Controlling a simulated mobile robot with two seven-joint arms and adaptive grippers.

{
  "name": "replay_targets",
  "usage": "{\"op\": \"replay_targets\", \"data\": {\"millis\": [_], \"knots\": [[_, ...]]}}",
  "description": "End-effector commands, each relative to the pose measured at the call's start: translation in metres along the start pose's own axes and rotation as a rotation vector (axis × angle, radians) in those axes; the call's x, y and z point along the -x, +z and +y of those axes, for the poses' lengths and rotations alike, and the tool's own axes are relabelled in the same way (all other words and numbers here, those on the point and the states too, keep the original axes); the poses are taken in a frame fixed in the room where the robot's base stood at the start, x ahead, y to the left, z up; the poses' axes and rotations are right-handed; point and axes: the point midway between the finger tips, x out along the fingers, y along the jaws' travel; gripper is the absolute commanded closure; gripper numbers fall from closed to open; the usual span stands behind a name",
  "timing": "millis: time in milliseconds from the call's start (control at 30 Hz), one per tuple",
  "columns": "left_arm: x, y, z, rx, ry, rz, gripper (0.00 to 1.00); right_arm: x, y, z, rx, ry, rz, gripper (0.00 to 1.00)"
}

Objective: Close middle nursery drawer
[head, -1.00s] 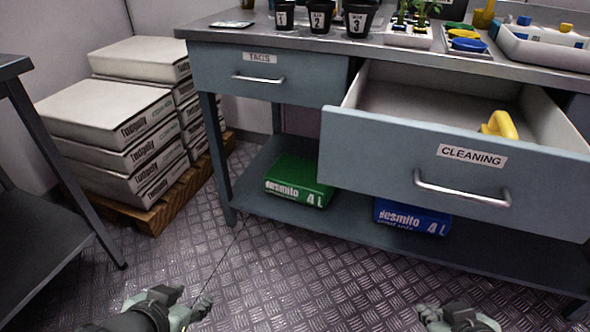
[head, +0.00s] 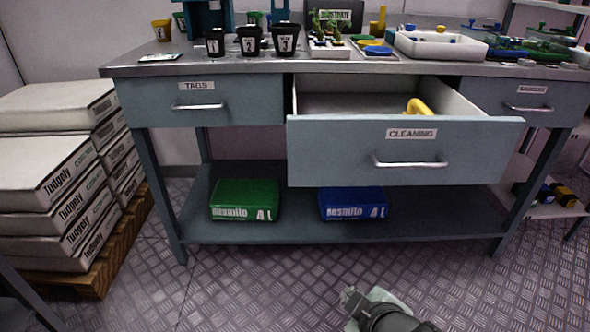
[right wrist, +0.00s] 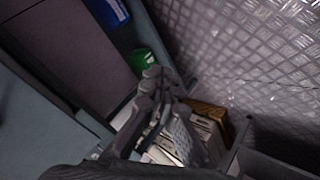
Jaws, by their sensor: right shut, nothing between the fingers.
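The middle drawer (head: 330,150), labelled CLEANING, stands pulled out of the grey-blue bench in the head view. Its bar handle (head: 410,163) is on the front panel, and a yellow object (head: 418,106) shows inside the drawer. My right gripper (head: 348,296) is low in the head view, in front of and below the drawer, apart from it. It is shut and empty. In the right wrist view the right gripper (right wrist: 160,85) shows above the floor, with the bench to its left. My left gripper is not in view.
The shut TAGS drawer (head: 200,105) is left and another shut drawer (head: 527,106) is right. Green (head: 245,200) and blue (head: 352,203) bags lie on the lower shelf. Stacked boxes (head: 50,180) stand on a pallet at left. Pots and trays cover the benchtop. The patterned floor in front is clear.

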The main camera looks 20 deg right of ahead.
Motion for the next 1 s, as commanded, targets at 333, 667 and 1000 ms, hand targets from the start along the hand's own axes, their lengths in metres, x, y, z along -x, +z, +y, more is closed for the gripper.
{"op": "replay_targets", "data": {"millis": [333,667,1000], "knots": [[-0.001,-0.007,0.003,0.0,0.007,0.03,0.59,0.032,-0.087,0.034,1.232,0.419,-0.069,1.0],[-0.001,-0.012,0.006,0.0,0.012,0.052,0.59,0.094,-0.159,0.05,2.083,0.778,-0.447,1.0],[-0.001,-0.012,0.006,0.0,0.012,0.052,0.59,0.083,-0.178,0.069,2.165,0.816,-0.519,1.0]]}}
